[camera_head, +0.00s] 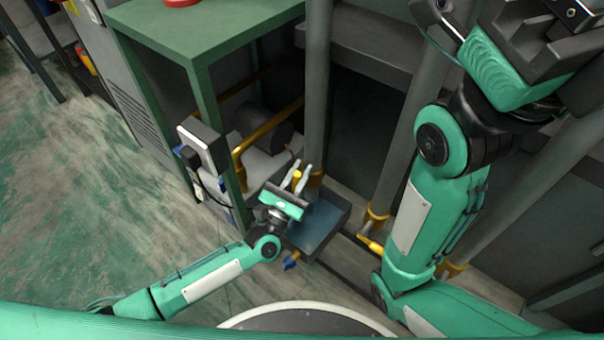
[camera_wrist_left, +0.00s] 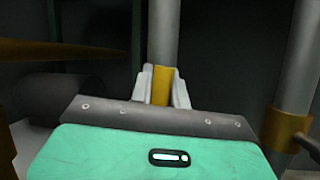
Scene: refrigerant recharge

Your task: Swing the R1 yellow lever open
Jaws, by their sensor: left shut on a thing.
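My left gripper (camera_head: 297,176) reaches low to the pipes from the left. Its two pale fingers are shut on a yellow lever (camera_head: 297,175), of which only a small part shows between them. In the left wrist view the fingers (camera_wrist_left: 161,87) stand on both sides of a yellow piece (camera_wrist_left: 162,85), with a grey pipe (camera_wrist_left: 163,35) rising behind it. The fingers hide most of the lever, and I cannot read a label on it. My right arm is raised at the right, and its finger state is not visible.
A green-framed bench (camera_head: 190,35) stands at the left, with a grey device (camera_head: 203,150) by its leg. A blue-grey tray (camera_head: 318,222) lies beside the left gripper. Another yellow lever (camera_head: 370,243) sticks out by a pipe with a yellow collar (camera_head: 376,214). The floor at the left is clear.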

